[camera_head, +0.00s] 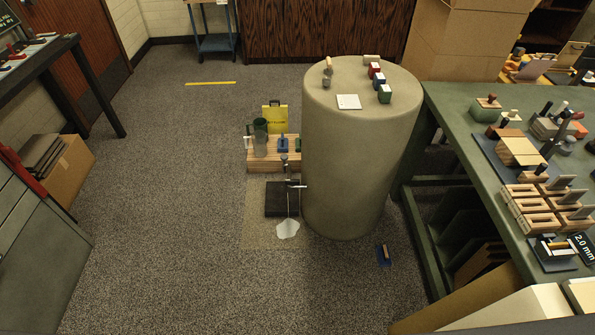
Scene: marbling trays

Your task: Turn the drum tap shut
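The drum (350,165) is a large beige cylinder standing on the floor in the middle of the view. A small tap (293,184) sticks out of its left side, low down. A thin pale stream runs down from the tap over a black tray (274,203). A whitish puddle (288,229) lies on the floor in front of the tray. The tap is too small to read its handle's position clearly. Neither of my grippers is in view.
A wooden block (264,163) with jars and small tools, and a yellow bag (275,117), stand behind the tap. Small items lie on the drum's top. A cluttered green table (450,125) stands close on the right. The floor at left is free.

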